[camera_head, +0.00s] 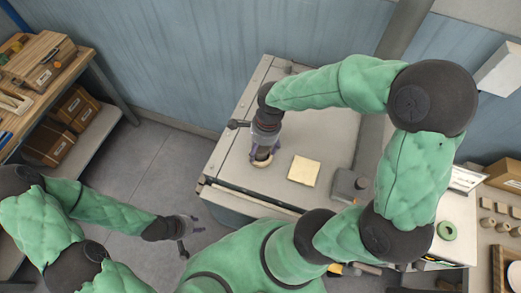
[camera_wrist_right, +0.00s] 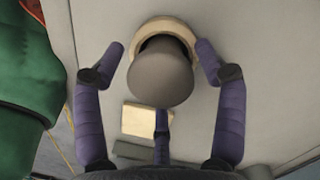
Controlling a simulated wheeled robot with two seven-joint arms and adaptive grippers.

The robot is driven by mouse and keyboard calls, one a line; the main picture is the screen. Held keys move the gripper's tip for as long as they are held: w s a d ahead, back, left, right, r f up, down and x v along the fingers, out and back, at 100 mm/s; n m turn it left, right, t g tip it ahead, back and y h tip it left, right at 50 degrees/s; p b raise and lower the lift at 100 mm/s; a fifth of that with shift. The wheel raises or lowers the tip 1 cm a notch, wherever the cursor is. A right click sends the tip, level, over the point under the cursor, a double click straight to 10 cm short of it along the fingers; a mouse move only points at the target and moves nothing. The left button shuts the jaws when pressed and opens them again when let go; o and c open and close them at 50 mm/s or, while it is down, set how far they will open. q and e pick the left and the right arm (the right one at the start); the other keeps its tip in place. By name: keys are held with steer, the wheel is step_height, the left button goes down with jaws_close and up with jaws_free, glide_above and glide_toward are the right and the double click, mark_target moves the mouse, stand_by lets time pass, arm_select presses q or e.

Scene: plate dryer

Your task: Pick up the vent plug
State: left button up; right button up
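The vent plug (camera_wrist_right: 160,75) is a grey tapered piece standing at a cream ring (camera_wrist_right: 178,25) on the pale machine top. Its lower end is hidden, so I cannot tell how deep it sits. In the head view the ring (camera_head: 262,162) shows below my right gripper (camera_head: 263,151). In the wrist view my right gripper (camera_wrist_right: 160,75) is open, its purple fingers spread around the plug, with visible gaps at the left and right fingertips. The third finger is close below the plug; contact is unclear. My left gripper (camera_head: 194,225) looks open and empty over the floor.
A cream square pad (camera_head: 304,170) lies on the machine top (camera_head: 325,130) right of the ring. A grey block (camera_head: 349,186) stands farther right. A shelf with wooden boxes (camera_head: 85,105) is at left. A side bench with a green ring (camera_head: 447,230) is at right.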

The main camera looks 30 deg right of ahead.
steer(key=c, duration=0.8)
steer(key=shift+r, duration=0.1)
